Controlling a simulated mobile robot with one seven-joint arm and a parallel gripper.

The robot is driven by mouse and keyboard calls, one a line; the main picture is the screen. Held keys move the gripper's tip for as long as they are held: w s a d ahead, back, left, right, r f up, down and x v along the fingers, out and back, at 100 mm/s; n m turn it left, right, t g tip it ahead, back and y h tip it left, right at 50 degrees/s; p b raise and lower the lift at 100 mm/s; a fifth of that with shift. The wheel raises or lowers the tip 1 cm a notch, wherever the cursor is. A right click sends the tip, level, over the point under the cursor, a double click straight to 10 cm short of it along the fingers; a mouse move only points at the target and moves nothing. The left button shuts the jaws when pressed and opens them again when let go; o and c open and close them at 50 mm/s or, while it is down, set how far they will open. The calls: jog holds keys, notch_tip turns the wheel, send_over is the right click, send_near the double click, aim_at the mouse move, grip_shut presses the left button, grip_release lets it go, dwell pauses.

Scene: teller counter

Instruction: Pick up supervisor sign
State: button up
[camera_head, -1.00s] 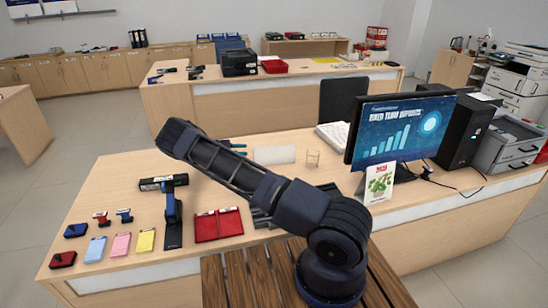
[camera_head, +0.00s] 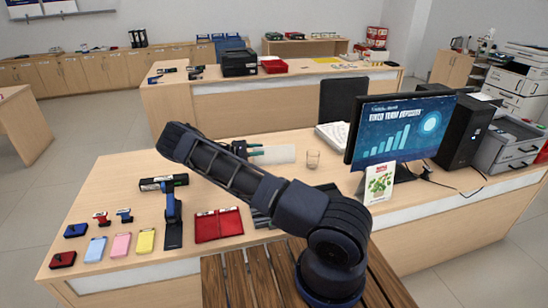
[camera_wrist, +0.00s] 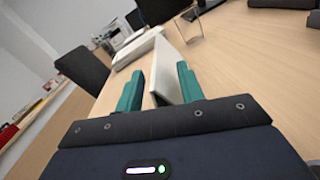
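The supervisor sign (camera_head: 280,154) is a pale, upright plate on the counter, seen from its blank side in the head view. In the wrist view it shows nearly edge-on as a white panel (camera_wrist: 168,68). My gripper (camera_wrist: 160,76) has green fingers, apart, with the sign's near end between them. A gap shows on the left side of the sign; whether the right finger touches it I cannot tell. In the head view my gripper (camera_head: 254,151) is at the sign's left end, partly hidden by my arm.
A clear cup-like holder (camera_head: 313,159) stands just right of the sign. A monitor (camera_head: 400,130) and plant card (camera_head: 379,182) are further right. Red folder (camera_head: 218,225), stamps and coloured pads lie at the front left. A dark chair (camera_head: 343,98) is behind the counter.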

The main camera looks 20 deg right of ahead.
jog(key=shift+s+d, duration=0.1)
jog(key=shift+d, duration=0.7)
grip_shut()
jog(key=shift+r, duration=0.1)
